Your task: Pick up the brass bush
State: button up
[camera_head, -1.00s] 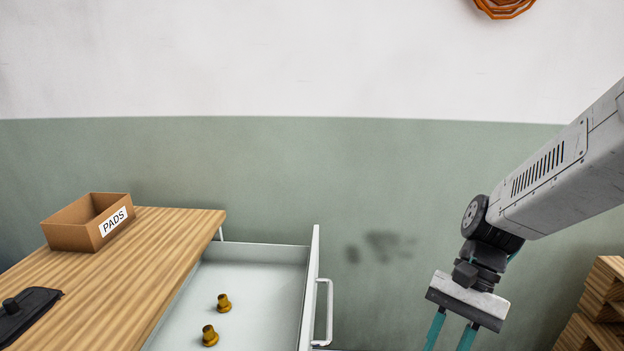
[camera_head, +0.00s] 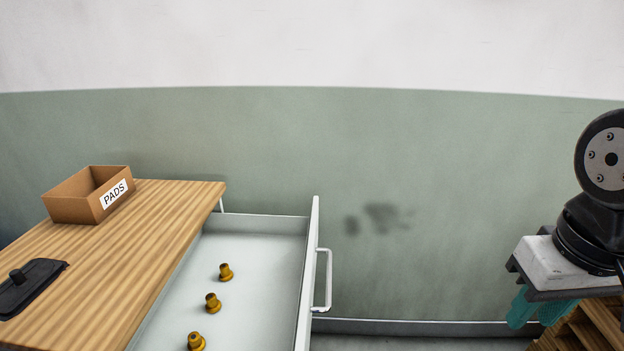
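Three brass bushes stand in a loose row on the floor of the open drawer (camera_head: 262,273). The far bush (camera_head: 226,272) and the middle bush (camera_head: 213,303) show whole. The near bush (camera_head: 196,342) is cut by the bottom edge of the picture. My gripper (camera_head: 540,312) hangs at the right edge, well to the right of the drawer and apart from it. Its teal fingers point down and are partly seen side-on, so their spacing is unclear. Nothing shows held in them.
The wooden worktop (camera_head: 120,250) left of the drawer carries a cardboard box (camera_head: 75,209) labelled PADS and a black flat item with a knob (camera_head: 30,285). The drawer front has a handle (camera_head: 324,280). Wooden pallets (camera_head: 590,325) stand at lower right, behind my gripper.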

aim_at(213, 306)
jog(key=u, duration=1.85)
jog(key=k, duration=0.75)
jog(key=z, duration=0.95)
jog(key=i, duration=0.5)
jog(key=z, duration=0.05)
